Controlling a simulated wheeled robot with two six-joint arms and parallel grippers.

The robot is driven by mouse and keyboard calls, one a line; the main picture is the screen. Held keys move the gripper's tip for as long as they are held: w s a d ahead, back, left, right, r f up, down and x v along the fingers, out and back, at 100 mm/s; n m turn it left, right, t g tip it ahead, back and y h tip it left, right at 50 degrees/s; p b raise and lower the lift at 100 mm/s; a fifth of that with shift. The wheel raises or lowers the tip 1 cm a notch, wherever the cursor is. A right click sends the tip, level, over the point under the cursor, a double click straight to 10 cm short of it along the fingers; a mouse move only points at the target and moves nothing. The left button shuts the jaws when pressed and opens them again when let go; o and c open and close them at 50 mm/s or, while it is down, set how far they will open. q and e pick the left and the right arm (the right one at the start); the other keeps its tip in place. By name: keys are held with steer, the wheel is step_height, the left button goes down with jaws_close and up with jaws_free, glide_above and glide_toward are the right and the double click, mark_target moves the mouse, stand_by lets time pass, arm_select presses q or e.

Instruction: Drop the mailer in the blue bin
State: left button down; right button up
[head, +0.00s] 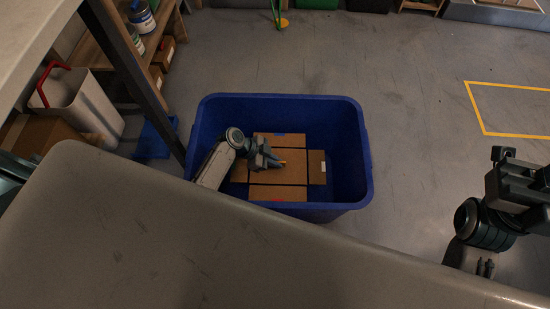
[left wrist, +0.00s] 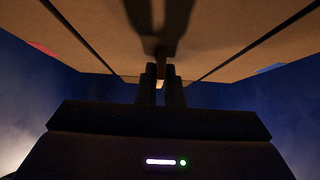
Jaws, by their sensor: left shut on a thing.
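The blue bin (head: 350,207) stands on the floor beyond my front edge. Several flat brown cardboard pieces lie in it, one at the back (head: 280,140), one on the right (head: 317,167) and one in front (head: 278,194). My left gripper (head: 277,163) is inside the bin's outline, over the middle piece. In the left wrist view its fingers (left wrist: 163,84) are shut on a narrow brown part, which I take to be the mailer (head: 285,175). Whether it touches the other pieces is unclear. My right gripper (head: 485,268) hangs outside the bin at right; its opening is unclear.
A wooden shelf (head: 110,45) with cans and boxes stands at the left. A white container with a red handle (head: 85,105) is beside it. A yellow floor marking (head: 500,134) is at the right. The floor around the bin's right side is clear.

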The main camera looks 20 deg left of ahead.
arm_select(q)
steer(key=shift+f, duration=0.2)
steer(key=c, duration=1.5)
jaws_free()
